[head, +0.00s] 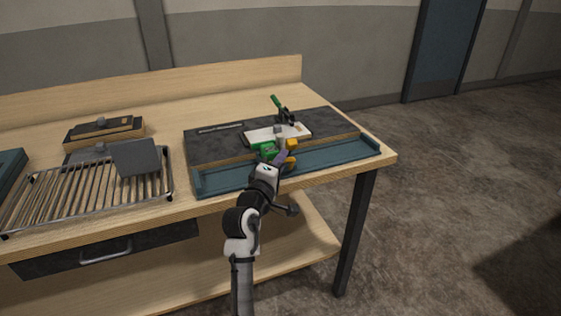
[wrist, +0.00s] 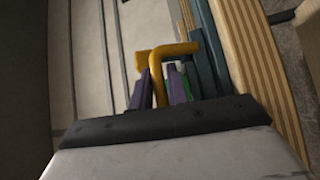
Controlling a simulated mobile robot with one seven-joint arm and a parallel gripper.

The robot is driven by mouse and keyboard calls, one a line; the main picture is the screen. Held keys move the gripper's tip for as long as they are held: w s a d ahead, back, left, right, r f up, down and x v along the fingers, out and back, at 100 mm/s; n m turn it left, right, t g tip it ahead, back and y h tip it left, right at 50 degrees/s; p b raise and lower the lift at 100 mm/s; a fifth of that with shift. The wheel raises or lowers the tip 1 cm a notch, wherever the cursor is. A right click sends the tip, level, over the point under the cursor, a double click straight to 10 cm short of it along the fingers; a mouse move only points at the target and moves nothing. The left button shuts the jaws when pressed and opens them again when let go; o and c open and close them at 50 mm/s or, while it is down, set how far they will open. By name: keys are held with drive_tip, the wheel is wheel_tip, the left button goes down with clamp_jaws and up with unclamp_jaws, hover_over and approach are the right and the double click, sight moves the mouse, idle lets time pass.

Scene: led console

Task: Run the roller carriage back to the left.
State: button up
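The roller carriage (head: 270,150) is a green block at the front of the dark plate, with a bent yellow handle (head: 291,162) on its right. In the wrist view the yellow handle (wrist: 175,49) rises between the two purple fingers of my gripper (wrist: 160,82). In the head view my gripper (head: 281,157) is at the handle, over the blue rail. The fingers flank the handle closely, but whether they press on it cannot be told. The carriage is right of the middle of the rail and partly hidden by my gripper.
The blue rail (head: 225,181) runs along the table's front edge, with bare length left of the carriage. A wire rack (head: 70,196) with a grey plate (head: 136,158) stands left.

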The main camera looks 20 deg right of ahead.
clamp_jaws()
drive_tip(key=a+b, duration=0.1)
drive_tip(key=a, duration=0.4)
drive_tip(key=a+b, duration=0.1)
drive_tip(key=a, duration=0.5)
drive_tip(key=a+b, duration=0.1)
drive_tip(key=a, duration=0.5)
drive_tip(key=shift+s, duration=0.3)
drive_tip(key=shift+f, duration=0.1)
drive_tip(key=shift+o, duration=0.9)
unclamp_jaws()
drive_tip(key=shift+a, duration=0.15)
drive_tip(key=b+v, duration=0.3)
drive_tip(key=v, duration=1.1)
